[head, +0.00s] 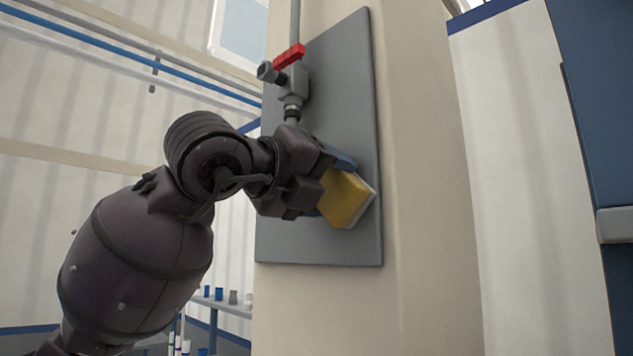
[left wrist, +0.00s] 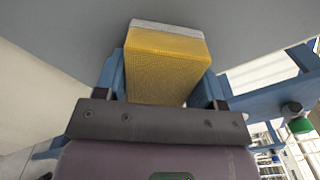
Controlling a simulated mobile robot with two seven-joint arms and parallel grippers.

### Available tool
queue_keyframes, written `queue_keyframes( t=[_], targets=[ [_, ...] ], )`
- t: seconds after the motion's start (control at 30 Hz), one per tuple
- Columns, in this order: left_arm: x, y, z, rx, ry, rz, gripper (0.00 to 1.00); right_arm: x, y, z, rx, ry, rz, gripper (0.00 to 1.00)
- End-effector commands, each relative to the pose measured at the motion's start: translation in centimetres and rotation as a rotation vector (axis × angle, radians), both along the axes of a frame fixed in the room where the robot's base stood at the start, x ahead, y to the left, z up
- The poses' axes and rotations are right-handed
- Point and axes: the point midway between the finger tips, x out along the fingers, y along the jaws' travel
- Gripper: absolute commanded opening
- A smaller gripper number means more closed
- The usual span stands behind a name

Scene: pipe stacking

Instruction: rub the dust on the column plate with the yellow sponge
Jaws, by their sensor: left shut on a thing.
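The yellow sponge (head: 343,200) has a pale layer on its far side. My left gripper (head: 328,185) is shut on it, with a blue finger on each side, as the left wrist view also shows around the sponge (left wrist: 166,68). The sponge is at the lower right part of the grey column plate (head: 318,248), its pale side toward the plate. I cannot tell whether it touches the plate. No dust can be made out on the plate. My right gripper is not in view.
A valve (head: 292,82) with a red handle (head: 289,56) is fixed on the upper left of the plate, on a vertical pipe. The beige column (head: 425,200) stands behind. A table (head: 222,305) with small blue and grey pieces is low at the left. A blue structure (head: 600,110) stands at the right.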

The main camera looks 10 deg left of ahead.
Motion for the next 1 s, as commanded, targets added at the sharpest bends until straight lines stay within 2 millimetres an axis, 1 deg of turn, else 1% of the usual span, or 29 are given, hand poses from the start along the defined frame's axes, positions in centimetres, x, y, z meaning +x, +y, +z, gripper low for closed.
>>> queue_keyframes(
  t=[0.03,0.27,0.63,0.87,1.0],
  targets=[
    [0.3,-0.1,-0.4,-0.001,0.002,0.0,0.44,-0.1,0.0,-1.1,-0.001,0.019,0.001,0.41],
    [0.8,0.5,-0.3,-0.001,0.004,0.003,0.44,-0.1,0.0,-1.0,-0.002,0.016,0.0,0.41],
    [2.3,2.7,-0.3,-0.001,0.004,0.004,0.44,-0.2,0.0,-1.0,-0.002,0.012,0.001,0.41],
    [2.6,3.1,-0.3,0.0,0.003,0.001,0.44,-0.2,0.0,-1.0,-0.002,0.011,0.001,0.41],
    [3.1,3.7,-0.3,-0.001,0.004,0.001,0.44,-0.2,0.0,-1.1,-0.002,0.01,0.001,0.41]
  ],
)
